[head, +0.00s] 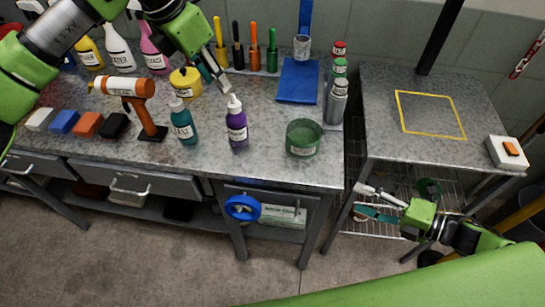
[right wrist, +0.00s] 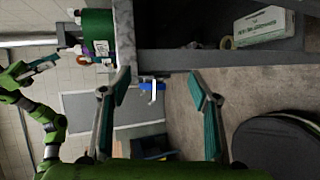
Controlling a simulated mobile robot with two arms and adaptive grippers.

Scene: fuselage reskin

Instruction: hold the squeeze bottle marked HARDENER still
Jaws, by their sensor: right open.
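Two squeeze bottles with white nozzles stand upright on the workbench in the head view: a teal bottle (head: 183,124) and a purple bottle (head: 236,124). Their labels are too small to read, so I cannot tell which is marked HARDENER. My left gripper (head: 224,81) is above the bench, behind and between these bottles, apart from both; its fingers look spread and empty. My right gripper (head: 368,201) is open and empty, low in front of the gap between bench and side table. It fills the lower right wrist view (right wrist: 162,85).
A green tub (head: 304,139) stands right of the purple bottle, a yellow pot (head: 185,82) behind the teal one. An orange-handled tool (head: 145,112) stands left. Cans (head: 337,98) line the bench's right edge. The side table (head: 385,85) has a clear yellow-outlined square.

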